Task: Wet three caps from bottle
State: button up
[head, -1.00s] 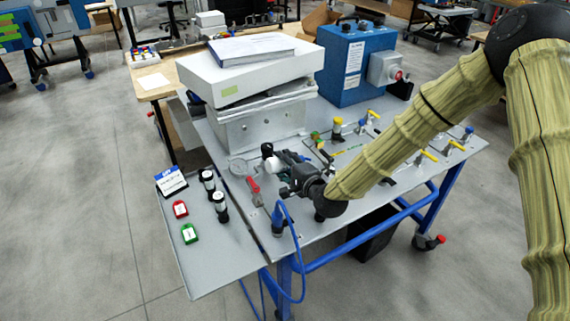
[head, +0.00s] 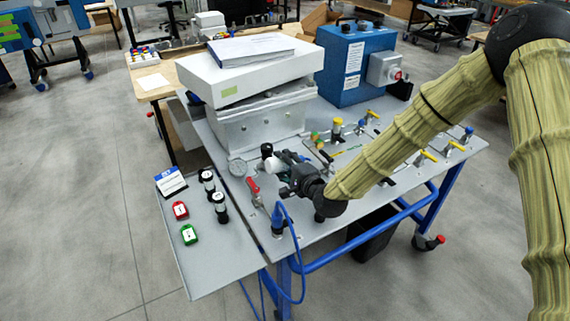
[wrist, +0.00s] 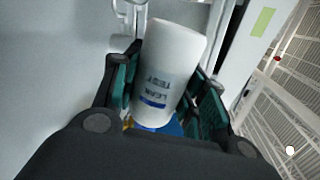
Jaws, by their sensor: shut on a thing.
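A white bottle with "LEAK TEST" lettering (wrist: 166,72) is held between the green-padded fingers of my gripper (wrist: 160,95) in the wrist view. In the head view the bottle (head: 273,164) shows as a small white shape at the tip of my gripper (head: 283,175), above the grey bench top. A black-topped fitting (head: 267,151) stands close behind the bottle. Several valves with coloured handles, such as a yellow-capped one (head: 337,127), stand further back on the bench. I cannot tell which parts are the caps to be wetted.
A red-handled valve (head: 254,188) and a round gauge (head: 237,167) are left of the gripper. A large white box (head: 250,75) and a blue box (head: 350,65) stand behind.

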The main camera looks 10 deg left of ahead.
jog(key=shift+r+p, duration=1.1)
jog(key=shift+r, duration=1.4)
jog(key=shift+d+f, duration=0.1)
